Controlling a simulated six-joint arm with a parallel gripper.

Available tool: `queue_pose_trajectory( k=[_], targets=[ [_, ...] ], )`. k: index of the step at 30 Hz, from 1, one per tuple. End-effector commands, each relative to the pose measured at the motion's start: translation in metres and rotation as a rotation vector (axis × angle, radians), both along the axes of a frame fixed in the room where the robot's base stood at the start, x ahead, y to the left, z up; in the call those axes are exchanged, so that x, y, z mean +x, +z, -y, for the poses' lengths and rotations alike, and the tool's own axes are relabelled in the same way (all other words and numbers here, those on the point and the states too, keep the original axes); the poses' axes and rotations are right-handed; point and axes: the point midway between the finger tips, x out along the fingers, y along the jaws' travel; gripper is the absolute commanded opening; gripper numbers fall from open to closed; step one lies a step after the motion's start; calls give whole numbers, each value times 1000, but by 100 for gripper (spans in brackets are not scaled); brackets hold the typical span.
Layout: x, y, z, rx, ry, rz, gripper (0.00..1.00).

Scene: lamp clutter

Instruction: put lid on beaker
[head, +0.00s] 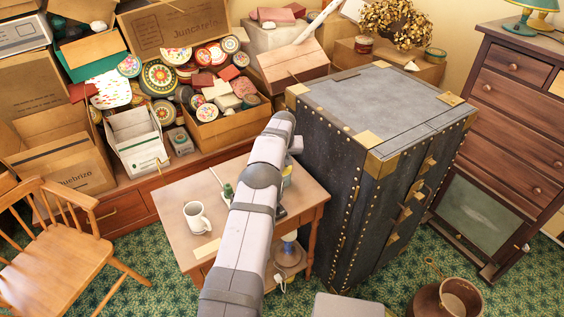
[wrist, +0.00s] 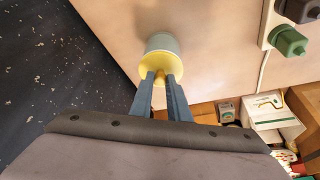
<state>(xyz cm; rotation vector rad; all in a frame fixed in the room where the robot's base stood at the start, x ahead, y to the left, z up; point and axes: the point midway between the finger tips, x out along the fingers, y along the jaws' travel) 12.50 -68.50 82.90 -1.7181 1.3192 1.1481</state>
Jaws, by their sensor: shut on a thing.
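My gripper (wrist: 161,81) is shut on the small knob of a round yellow lid (wrist: 148,66) in the wrist view. A pale grey-green cylinder, which looks like the beaker (wrist: 162,42), shows directly behind the lid. The lid lines up closely with its end. I cannot tell whether the lid is fully seated or just above the rim. In the head view my arm reaches over the small wooden table and hides most of the gripper, lid and beaker.
The wooden table (head: 175,187) holds a white mug (head: 198,218) left of my arm. A dark trunk (head: 335,150) stands close on the right. A power strip with a green plug (wrist: 289,41) lies nearby. Boxes and tins crowd the back; a chair (head: 60,240) stands left.

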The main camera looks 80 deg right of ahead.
Motion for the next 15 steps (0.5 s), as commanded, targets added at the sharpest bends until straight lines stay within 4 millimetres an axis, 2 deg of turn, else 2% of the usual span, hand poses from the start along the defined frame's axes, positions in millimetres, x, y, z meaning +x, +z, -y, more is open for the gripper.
queue_pose_trajectory(
  k=[15],
  targets=[
    [0, -4, 0, 0, 0, 0, 0]
  ],
)
